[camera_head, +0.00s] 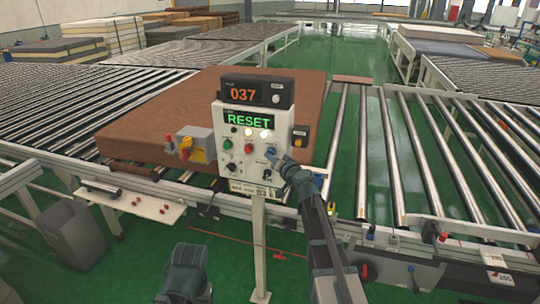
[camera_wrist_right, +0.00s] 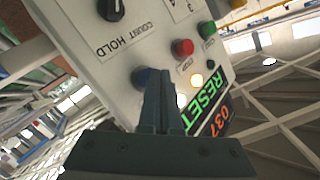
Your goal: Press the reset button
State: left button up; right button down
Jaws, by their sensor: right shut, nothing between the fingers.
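A white control panel (camera_head: 233,158) on a post carries a green RESET display (camera_head: 247,121), which also shows in the right wrist view (camera_wrist_right: 206,104). A blue button (camera_head: 271,152) sits at the panel's right side; in the wrist view the blue button (camera_wrist_right: 141,78) is partly hidden by my fingers. My right gripper (camera_head: 279,160) is shut and empty, its fingertips (camera_wrist_right: 158,75) in front of the panel at the blue button. I cannot tell whether they touch it. A red button (camera_wrist_right: 182,47) and a green button (camera_wrist_right: 207,29) are nearby.
A red 037 counter (camera_head: 243,94) tops the panel. A black knob (camera_wrist_right: 112,8) is on the panel face. A yellow-and-red switch box (camera_head: 193,147) is at its left. Green floor shows in front.

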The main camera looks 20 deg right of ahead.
jog(key=shift+w+d, duration=0.4)
jog(key=shift+w, duration=0.1)
dwell(0.5)
jog(key=shift+s+a, duration=0.1)
jog(key=shift+s, duration=0.05)
jog(key=shift+s+a, duration=0.65)
jog(key=shift+s, duration=0.25)
jog(key=shift+s, duration=0.1)
jog(key=s+a, duration=0.1)
jog(key=s, duration=0.1)
jog(key=s+a, duration=0.1)
jog(key=s, duration=0.1)
jog(key=shift+a, duration=0.4)
dwell(0.5)
